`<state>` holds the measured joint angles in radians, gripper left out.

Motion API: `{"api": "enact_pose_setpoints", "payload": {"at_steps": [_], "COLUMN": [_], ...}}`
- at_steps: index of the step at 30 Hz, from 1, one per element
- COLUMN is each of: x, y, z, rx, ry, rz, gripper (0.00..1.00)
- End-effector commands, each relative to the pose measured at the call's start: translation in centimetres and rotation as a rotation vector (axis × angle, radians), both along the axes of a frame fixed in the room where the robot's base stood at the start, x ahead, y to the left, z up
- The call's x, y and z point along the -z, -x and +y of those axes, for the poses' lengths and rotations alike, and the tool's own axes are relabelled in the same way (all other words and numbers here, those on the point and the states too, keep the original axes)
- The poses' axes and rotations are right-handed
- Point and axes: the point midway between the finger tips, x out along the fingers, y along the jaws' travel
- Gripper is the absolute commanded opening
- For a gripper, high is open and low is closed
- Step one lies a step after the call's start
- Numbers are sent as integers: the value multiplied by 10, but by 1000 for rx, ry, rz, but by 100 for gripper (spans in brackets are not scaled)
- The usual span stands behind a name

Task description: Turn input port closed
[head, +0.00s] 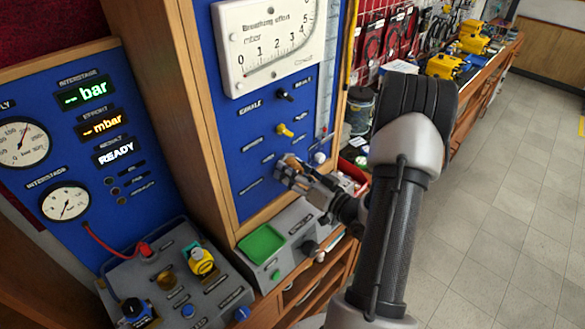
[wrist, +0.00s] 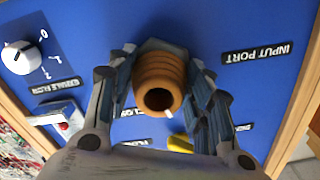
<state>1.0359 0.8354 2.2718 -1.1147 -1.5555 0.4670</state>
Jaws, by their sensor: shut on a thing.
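The input port (wrist: 158,80) is a ribbed orange-brown cylinder with a dark round hole. It stands out from the blue panel (wrist: 215,25) in the wrist view, beside an upside-down INPUT PORT label (wrist: 257,53). A small white mark shows at the lower right of its rim. My gripper (wrist: 160,64) has one finger on each side of the port and is shut on it. In the head view my gripper (head: 289,169) is at the lower part of the blue panel, and it mostly hides the port there.
A yellow lever (head: 285,130) and a black lever (head: 285,95) sit above my gripper. A white knob (wrist: 20,58) is at the left in the wrist view. Below my gripper is a grey console with a green pad (head: 261,244). Open floor (head: 500,220) lies to the right.

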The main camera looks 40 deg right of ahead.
Motion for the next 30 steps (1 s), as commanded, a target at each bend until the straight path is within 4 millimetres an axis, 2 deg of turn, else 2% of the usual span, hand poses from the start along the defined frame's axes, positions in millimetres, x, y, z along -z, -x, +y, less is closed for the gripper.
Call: {"api": "enact_pose_setpoints", "payload": {"at_steps": [30], "x": [-3], "y": [0], "z": [2], "rx": [2], "ry": [-929], "rz": [74], "gripper": [23]}}
